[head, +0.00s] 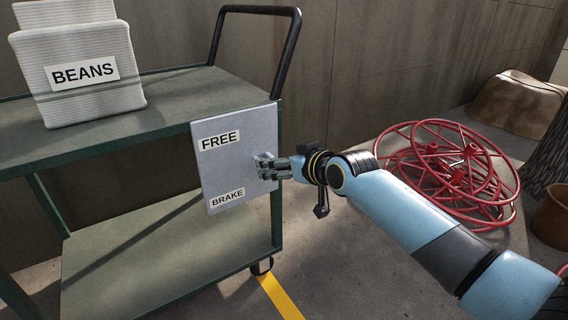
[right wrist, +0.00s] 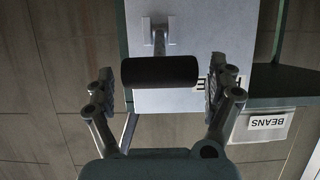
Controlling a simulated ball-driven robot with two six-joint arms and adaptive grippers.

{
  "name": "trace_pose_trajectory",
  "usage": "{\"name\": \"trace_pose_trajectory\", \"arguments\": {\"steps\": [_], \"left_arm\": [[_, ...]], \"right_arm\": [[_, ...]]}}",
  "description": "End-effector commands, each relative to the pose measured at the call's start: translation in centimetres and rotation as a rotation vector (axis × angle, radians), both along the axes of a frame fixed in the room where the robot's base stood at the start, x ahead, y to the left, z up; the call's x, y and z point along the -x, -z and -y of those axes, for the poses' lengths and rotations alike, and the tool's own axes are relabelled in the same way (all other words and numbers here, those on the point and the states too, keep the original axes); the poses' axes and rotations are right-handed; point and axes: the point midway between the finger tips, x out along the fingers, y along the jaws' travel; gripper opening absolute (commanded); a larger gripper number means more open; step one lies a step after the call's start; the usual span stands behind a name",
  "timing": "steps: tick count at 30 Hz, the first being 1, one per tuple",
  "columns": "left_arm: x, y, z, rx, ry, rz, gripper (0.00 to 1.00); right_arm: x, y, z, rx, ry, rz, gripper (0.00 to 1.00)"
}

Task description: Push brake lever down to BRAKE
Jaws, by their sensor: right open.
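A pale grey plate (head: 225,165) on the cart's side carries a FREE label (head: 220,139) at the top and a BRAKE label (head: 228,198) at the bottom. My right gripper (head: 268,170) is in front of the plate, between the label heights, and hides most of the lever in the head view. In the right wrist view, which is upside down, the lever's black grip (right wrist: 160,71) lies crosswise between the open fingers, with gaps at both sides. Its metal arm runs to a bracket (right wrist: 158,31) on the plate. The FREE label is partly behind a finger. My left gripper is out of view.
A green two-shelf cart (head: 160,130) bears a white container labelled BEANS (head: 75,70). A black push handle (head: 289,50) rises behind the plate. Red metal reels (head: 450,165) lie on the floor at the right. A yellow stripe (head: 279,297) marks the floor.

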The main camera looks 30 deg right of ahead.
Motion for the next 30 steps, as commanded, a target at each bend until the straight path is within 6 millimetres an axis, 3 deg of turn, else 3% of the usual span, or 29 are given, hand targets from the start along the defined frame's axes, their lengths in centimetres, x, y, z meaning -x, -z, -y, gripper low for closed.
{"name": "trace_pose_trajectory", "arguments": {"steps": [5,24,30], "left_arm": [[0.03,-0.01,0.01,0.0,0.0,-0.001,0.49],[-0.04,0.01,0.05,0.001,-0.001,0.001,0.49],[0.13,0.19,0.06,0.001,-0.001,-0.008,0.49]], "right_arm": [[0.0,-0.02,-0.01,0.0,0.0,0.0,0.88],[0.03,0.0,-0.01,0.0,0.0,0.0,0.07],[-0.08,0.15,-0.01,0.0,0.0,0.004,0.07]]}}
